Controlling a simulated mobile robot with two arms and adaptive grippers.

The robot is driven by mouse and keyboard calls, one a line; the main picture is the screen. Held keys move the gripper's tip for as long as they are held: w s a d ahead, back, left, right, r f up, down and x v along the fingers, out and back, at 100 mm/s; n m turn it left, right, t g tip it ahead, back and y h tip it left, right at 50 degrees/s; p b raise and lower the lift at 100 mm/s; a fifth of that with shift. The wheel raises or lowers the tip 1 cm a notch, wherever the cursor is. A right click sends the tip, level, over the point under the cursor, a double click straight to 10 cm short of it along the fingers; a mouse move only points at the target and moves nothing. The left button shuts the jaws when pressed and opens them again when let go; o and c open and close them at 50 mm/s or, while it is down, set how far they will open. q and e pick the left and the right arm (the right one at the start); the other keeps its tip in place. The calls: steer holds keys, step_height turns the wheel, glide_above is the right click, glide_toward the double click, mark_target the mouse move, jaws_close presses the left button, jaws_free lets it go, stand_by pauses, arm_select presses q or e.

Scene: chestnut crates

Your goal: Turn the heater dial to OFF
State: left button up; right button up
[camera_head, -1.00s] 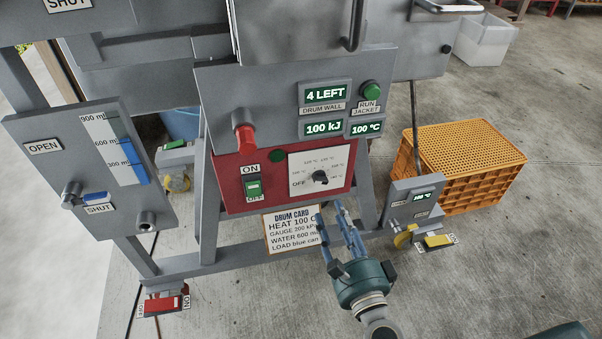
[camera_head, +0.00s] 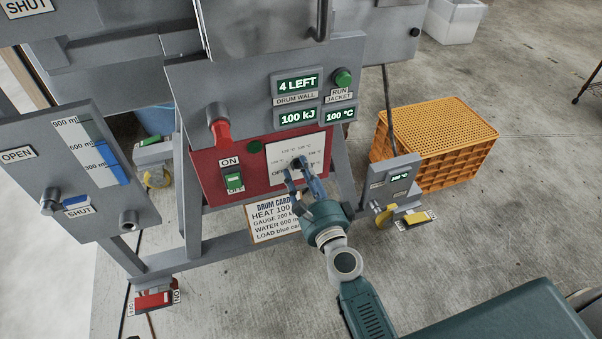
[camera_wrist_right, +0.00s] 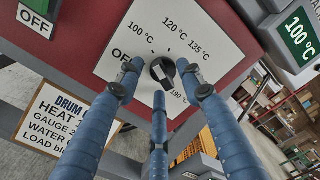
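The heater dial (camera_wrist_right: 162,72) is a black knob on a white plate (camera_wrist_right: 185,30) marked OFF at the left and temperatures around it. In the head view the dial (camera_head: 297,163) is partly covered by my right gripper (camera_head: 296,171). In the right wrist view the gripper's three blue fingers (camera_wrist_right: 160,80) are spread, with the tips around the knob. A small gap shows between the side fingertips and the knob; contact with the lower finger is unclear. I cannot tell for sure where the knob points. My left gripper is not in view.
A green ON/OFF switch (camera_head: 233,181) sits left of the dial on the red panel (camera_head: 208,184). A red handle (camera_head: 220,130) sticks out above. The drum card (camera_head: 272,219) hangs below. An orange crate (camera_head: 440,135) stands on the floor at the right.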

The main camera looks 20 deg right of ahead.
steer(key=c, duration=0.9)
steer(key=shift+f, duration=0.1)
